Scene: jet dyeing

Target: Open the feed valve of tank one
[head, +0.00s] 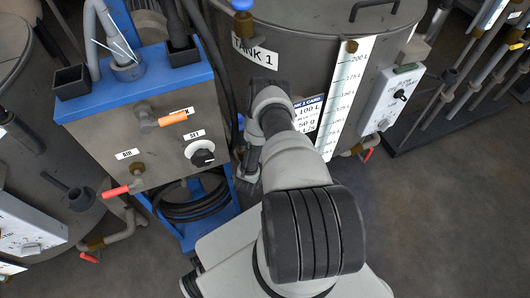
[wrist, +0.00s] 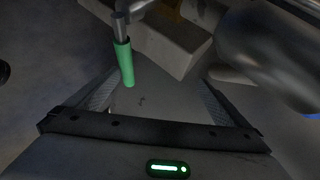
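Tank 1 (head: 300,25) is a large grey drum with a white name label, behind my arm in the head view. In the wrist view a lever with a green sleeve (wrist: 124,62) hangs from a metal fitting (wrist: 138,10). I cannot tell whether it is the feed valve of tank one; no label shows there. My gripper (wrist: 160,90) is open and empty. The green lever lies ahead, left of centre between the fingers, with no contact visible. In the head view my arm hides the lever and much of the gripper.
A blue-framed panel (head: 85,108) with an orange handle (head: 172,118), a red handle (head: 115,191) and a black knob (head: 202,157) stands at left. Tank 1 also has a red-handled outlet (head: 368,154) and a control box (head: 393,98).

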